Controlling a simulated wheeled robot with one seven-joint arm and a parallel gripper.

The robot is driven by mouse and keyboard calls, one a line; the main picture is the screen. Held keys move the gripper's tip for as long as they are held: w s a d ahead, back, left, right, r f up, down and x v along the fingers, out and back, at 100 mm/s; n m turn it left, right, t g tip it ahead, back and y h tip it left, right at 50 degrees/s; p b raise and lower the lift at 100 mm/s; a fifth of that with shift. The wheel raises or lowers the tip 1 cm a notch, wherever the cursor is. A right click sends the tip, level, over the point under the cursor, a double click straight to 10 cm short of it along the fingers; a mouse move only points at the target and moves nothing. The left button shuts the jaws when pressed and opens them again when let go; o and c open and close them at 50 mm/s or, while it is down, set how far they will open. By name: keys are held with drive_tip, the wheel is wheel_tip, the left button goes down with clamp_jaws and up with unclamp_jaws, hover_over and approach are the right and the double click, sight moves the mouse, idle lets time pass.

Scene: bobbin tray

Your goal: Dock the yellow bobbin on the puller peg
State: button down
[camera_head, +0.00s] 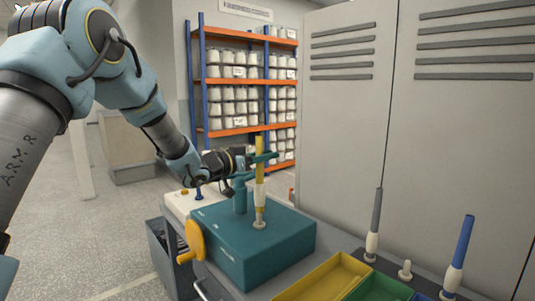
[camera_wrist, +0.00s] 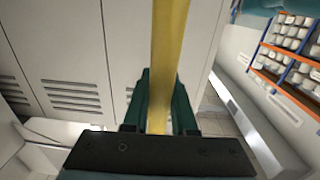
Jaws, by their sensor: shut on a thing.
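The yellow bobbin (camera_head: 259,147) is a slim upright tube with a cream lower part. It stands over the teal puller box (camera_head: 280,244), in line with the pale round peg base (camera_head: 259,224) on its top. I cannot tell whether it is fully seated, as the peg itself is hidden or blends with the cream part. My gripper (camera_head: 264,158) is shut on the bobbin's upper part, reaching in from the left. In the wrist view the yellow tube (camera_wrist: 168,55) runs between my two dark green fingers (camera_wrist: 160,105).
A grey bobbin (camera_head: 377,212) and a blue bobbin (camera_head: 463,243) stand on the right, with a bare cream peg (camera_head: 405,270) between them. A yellow bin (camera_head: 325,279) and a green bin (camera_head: 380,287) lie in front. A yellow handwheel (camera_head: 195,241) sticks out of the box's left side.

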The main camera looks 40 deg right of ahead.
drive_tip(key=shift+f+b, duration=0.75)
drive_tip(key=shift+f, duration=0.85)
drive_tip(key=shift+a+f+b, duration=0.1)
drive_tip(key=shift+f+b, duration=0.35)
idle(0.4)
drive_tip(key=c, duration=1)
unclamp_jaws()
drive_tip(key=w+a, duration=0.1)
drive_tip(key=a, duration=1)
